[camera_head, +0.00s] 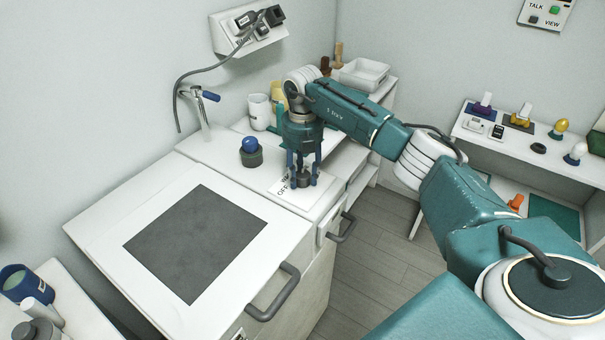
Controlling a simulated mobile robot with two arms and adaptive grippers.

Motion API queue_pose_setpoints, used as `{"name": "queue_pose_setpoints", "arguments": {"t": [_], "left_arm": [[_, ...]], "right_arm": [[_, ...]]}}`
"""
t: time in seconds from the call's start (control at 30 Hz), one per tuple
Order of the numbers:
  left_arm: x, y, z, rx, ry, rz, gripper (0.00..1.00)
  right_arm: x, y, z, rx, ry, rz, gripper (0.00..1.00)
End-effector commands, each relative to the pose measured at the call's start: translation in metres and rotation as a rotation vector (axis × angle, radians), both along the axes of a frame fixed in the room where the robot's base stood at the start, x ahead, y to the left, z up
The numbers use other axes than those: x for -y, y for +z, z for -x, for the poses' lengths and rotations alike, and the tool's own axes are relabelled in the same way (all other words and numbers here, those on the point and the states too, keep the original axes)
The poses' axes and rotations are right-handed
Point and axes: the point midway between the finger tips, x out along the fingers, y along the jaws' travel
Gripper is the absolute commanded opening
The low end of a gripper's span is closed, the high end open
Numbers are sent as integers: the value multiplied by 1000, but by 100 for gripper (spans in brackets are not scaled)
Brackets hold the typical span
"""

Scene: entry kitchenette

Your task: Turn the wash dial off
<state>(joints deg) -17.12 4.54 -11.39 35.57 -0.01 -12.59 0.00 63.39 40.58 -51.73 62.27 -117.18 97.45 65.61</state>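The wash dial (304,179) is a small dark knob on a white plate (283,190) with printed lettering, part of which reads "OFF". The plate lies on the white counter beside the dark square panel. My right gripper (303,183) points straight down over the dial, with its blue fingers on either side of it. The fingers stand apart around the knob. I cannot tell whether they touch it. The dial's pointer direction is hidden by the fingers. My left gripper is not in view.
A dark round base with a blue ball knob (250,145) stands left of my gripper. A tap with a blue handle (205,110), a white cup (260,111) and a yellow cup (279,95) stand behind. Grey handles (275,295) stick out at the counter front.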

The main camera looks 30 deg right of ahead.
Motion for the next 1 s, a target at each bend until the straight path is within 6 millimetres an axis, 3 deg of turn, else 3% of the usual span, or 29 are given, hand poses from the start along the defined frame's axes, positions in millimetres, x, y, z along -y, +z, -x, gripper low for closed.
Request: {"name": "queue_pose_setpoints", "arguments": {"t": [0.03, 0.13, 0.57, 1.0], "left_arm": [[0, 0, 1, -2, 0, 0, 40], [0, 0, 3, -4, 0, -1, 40], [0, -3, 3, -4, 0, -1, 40], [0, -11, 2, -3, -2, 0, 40]], "right_arm": [[0, 0, 0, 0, 0, 0, 24], [0, 0, 0, 0, 0, 0, 7], [0, 0, 0, 1, 77, -1, 7], [0, 1, -1, 2, 441, -1, 7]]}}
